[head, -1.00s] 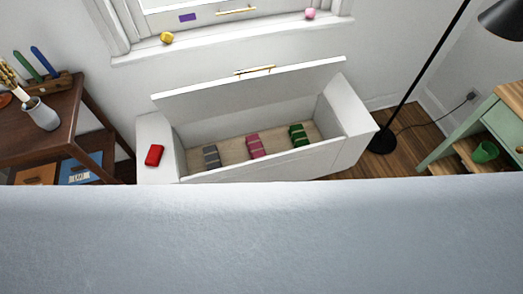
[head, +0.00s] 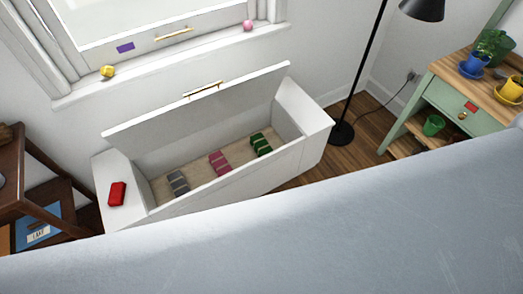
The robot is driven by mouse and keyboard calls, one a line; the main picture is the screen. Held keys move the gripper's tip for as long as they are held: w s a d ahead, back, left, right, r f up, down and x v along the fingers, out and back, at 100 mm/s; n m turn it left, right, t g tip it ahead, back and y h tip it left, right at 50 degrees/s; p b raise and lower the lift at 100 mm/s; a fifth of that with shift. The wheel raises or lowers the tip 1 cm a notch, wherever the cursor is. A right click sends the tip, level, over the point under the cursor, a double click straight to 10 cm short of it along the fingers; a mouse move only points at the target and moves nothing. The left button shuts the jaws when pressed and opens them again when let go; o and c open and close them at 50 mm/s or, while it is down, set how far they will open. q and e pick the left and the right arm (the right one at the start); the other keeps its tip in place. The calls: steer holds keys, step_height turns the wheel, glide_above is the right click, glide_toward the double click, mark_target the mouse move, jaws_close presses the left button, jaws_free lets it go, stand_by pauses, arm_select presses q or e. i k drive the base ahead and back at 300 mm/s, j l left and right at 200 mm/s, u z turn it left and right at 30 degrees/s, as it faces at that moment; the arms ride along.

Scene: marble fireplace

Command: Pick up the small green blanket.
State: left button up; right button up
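The small green blanket (head: 261,145) lies folded at the right end inside the open white chest (head: 222,186) under the window. A pink folded blanket (head: 219,163) and a grey one (head: 178,183) lie in a row to its left. The chest's lid (head: 200,108) stands raised at the back. Neither of my grippers is in view. A large pale grey-blue surface fills the bottom of the view and hides what is below it.
A black floor lamp (head: 341,134) stands right of the chest. A green cabinet (head: 446,106) with potted plants is at the far right. A dark wooden table (head: 38,199) is at the left. A red object (head: 117,194) rests on the chest's left end.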

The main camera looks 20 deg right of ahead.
mark_target(258, 142)
steer(key=u, duration=0.6)
steer(key=z, duration=1.1)
steer(key=i+l, duration=0.85)
steer(key=i, duration=0.2)
steer(key=i+l, duration=0.45)
steer(key=i+z, duration=0.05)
steer(key=i, duration=0.05)
